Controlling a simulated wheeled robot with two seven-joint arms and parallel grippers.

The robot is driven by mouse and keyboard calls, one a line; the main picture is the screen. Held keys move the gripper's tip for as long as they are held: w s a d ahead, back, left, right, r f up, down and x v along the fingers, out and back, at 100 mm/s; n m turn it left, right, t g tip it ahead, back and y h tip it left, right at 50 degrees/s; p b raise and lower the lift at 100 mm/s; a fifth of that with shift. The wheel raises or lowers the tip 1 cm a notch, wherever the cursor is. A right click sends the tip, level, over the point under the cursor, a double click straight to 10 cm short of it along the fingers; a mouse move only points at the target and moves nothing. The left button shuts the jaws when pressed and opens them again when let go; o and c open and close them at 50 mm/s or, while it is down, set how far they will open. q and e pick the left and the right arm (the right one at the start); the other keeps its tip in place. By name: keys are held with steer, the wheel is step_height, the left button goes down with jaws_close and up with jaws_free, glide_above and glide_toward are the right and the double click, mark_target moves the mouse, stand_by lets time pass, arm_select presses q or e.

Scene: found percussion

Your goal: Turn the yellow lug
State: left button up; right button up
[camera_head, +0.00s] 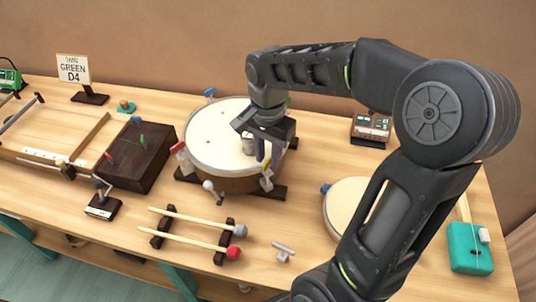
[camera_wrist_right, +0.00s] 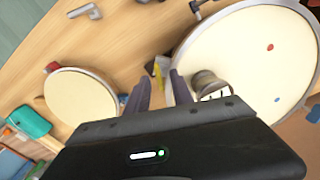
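The large drum (camera_head: 215,137) has a cream skin and a dark wooden shell with coloured lugs around its rim. The yellow lug (camera_head: 267,182) is on its front right side; a pale piece is beside it. My right gripper (camera_head: 264,150) points down over the drum's right rim, above and behind the yellow lug. In the right wrist view, its two fingers (camera_wrist_right: 160,90) are apart, and the yellow lug (camera_wrist_right: 157,68) shows beyond the gap between them, partly hidden. I see nothing held. My left gripper is in neither view.
A metal cylinder (camera_wrist_right: 209,83) stands on the drum skin close beside the fingers. Two mallets (camera_head: 195,230) lie on a rack in front. A smaller drum (camera_head: 343,207) and a teal box (camera_head: 468,248) are to the right. A dark wooden box (camera_head: 135,155) is left.

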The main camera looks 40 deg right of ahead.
mark_target(268, 160)
step_height(268, 160, up, 8)
steer(key=shift+f, duration=0.1)
stand_by(0.6)
stand_by(0.4)
